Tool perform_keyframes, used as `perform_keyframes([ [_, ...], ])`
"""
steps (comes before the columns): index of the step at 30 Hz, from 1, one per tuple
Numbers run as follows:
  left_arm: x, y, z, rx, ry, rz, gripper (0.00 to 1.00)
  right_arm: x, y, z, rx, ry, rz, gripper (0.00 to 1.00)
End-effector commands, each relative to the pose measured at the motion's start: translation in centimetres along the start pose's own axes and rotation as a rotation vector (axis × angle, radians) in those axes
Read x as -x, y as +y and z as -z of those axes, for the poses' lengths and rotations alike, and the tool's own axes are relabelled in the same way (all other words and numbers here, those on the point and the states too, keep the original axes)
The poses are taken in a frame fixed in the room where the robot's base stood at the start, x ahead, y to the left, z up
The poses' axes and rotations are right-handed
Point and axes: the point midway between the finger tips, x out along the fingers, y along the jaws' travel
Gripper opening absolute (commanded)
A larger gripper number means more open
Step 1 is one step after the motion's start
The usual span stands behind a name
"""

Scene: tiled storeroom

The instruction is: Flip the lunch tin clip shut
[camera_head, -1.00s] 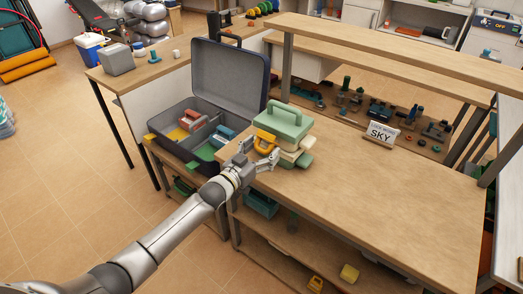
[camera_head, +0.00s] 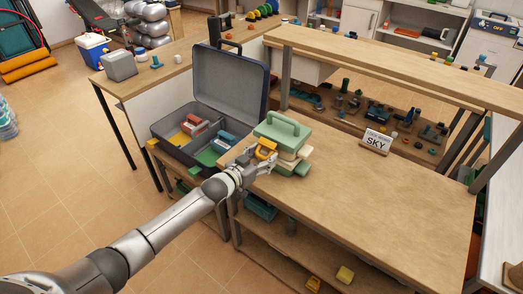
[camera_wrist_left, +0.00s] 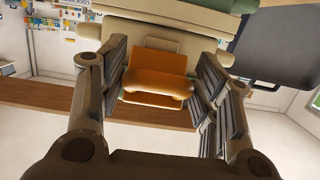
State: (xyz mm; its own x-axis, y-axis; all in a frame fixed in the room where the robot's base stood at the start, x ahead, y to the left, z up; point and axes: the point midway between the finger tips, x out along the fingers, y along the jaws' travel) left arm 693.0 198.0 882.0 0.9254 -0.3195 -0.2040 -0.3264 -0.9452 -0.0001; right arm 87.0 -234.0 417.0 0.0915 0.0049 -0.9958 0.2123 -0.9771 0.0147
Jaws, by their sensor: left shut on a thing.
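The lunch tin (camera_head: 284,131) stands on the wooden workbench (camera_head: 365,205), with a green handled lid and cream and green layers below. Its orange clip (camera_head: 265,147) is on the side facing my arm. In the left wrist view the clip (camera_wrist_left: 158,72) lies between my fingers, against the cream body. My left gripper (camera_head: 264,158) is shut on the clip, with one finger at each side. I cannot tell whether the clip is fully latched. My right gripper is not in view.
An open grey case (camera_head: 232,82) with coloured items stands left of the tin. A raised shelf (camera_head: 400,68) runs behind. The bench's right front is clear.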

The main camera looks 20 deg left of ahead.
Motion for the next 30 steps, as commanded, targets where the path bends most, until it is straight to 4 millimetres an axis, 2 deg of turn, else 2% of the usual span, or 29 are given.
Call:
perform_keyframes([
  [1,0.2,-0.1,1.3,-0.003,-0.031,0.001,0.34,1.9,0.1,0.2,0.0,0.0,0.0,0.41],
  [12,-0.2,-0.1,2.5,-0.004,-0.282,0.001,0.34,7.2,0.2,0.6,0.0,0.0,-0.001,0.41],
  [18,-0.6,-0.1,2.9,-0.001,-0.419,0.001,0.34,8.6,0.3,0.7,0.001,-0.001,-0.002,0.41],
  [30,-1.0,0.0,3.1,0.0,-0.577,-0.001,0.34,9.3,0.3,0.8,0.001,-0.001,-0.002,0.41],
])
